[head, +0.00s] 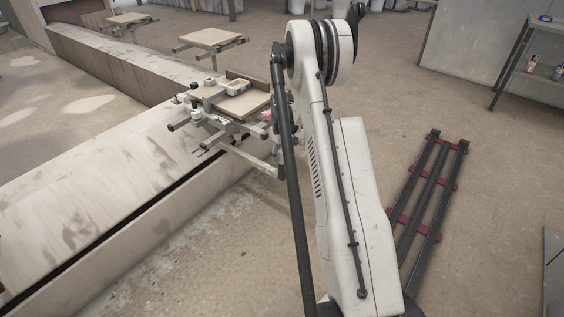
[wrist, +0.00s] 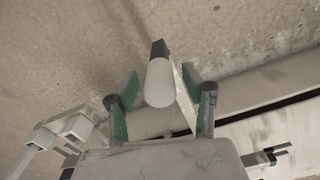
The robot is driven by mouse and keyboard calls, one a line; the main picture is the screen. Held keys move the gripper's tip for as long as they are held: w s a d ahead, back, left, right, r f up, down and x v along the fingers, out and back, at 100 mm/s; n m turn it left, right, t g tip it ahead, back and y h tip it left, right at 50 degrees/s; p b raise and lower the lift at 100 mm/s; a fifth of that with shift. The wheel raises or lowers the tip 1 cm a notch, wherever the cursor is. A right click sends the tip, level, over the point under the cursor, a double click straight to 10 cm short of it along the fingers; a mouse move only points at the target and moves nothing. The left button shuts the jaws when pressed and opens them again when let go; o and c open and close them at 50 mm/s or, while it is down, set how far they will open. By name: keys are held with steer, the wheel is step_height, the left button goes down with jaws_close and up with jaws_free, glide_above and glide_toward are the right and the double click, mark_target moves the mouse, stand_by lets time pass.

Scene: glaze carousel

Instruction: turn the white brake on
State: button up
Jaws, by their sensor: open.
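In the wrist view a white, rounded cylinder (wrist: 159,84) with a dark end looks like the handle of the white brake. It lies between the two green-padded fingers of my gripper (wrist: 161,88), with a gap on both sides. My gripper is open and holds nothing. A thin pale bar (wrist: 185,97) runs beside the cylinder. In the head view the carousel arm with its board (head: 243,104) stands left of my arm. My gripper cannot be made out there, and I cannot single out the brake.
A long pale stone-like ledge (head: 90,190) runs along the left. Metal frame arms (wrist: 75,125) show at the lower left of the wrist view. A dark rail rack (head: 430,190) lies on the floor at right, and a shelf (head: 530,75) stands at far right.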

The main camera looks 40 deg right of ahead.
steer(key=shift+f, duration=0.75)
steer(key=shift+c, duration=0.2)
jaws_close()
